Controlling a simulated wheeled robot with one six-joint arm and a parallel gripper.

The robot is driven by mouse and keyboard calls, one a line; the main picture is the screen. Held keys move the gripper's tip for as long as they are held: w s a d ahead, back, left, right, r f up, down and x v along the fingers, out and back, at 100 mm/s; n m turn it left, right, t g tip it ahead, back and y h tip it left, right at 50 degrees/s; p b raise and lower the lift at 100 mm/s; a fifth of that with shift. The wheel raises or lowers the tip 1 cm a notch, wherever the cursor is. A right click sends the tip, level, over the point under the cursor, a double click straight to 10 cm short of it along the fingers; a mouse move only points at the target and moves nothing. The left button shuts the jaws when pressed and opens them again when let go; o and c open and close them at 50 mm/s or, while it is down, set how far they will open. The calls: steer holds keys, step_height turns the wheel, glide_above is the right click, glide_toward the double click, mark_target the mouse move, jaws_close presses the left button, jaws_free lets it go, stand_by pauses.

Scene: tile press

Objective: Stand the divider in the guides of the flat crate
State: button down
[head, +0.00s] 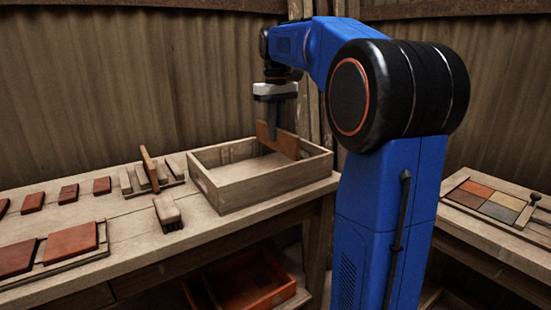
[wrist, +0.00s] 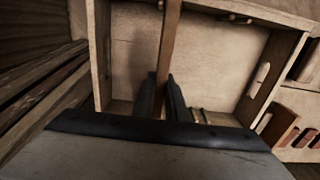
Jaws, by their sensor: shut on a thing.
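The divider (head: 283,144) is a flat brown board held upright by my gripper over the far right part of the flat crate (head: 270,182). In the wrist view the divider (wrist: 170,45) runs edge-on from between my fingers to the top of the picture. My gripper (head: 272,128) is shut on the divider, and both fingers (wrist: 161,97) flank it. The crate's pale floor and right wall (wrist: 270,72) show below. Small guide strips (wrist: 235,18) show at the upper wall, and more guide strips (wrist: 198,115) near the lower wall. I cannot tell whether the divider's lower edge touches the floor.
Several red tiles (head: 70,241) lie further left. An orange crate (head: 245,283) sits on the shelf below. A tray of coloured tiles (head: 490,200) lies at right.

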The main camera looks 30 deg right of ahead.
steer(key=shift+f, duration=3.3)
steer(key=shift+f, duration=0.15)
steer(key=c, duration=1.8)
jaws_free()
steer(key=shift+o, duration=0.2)
step_height(320, 180, up, 12)
steer(key=shift+r, duration=0.2)
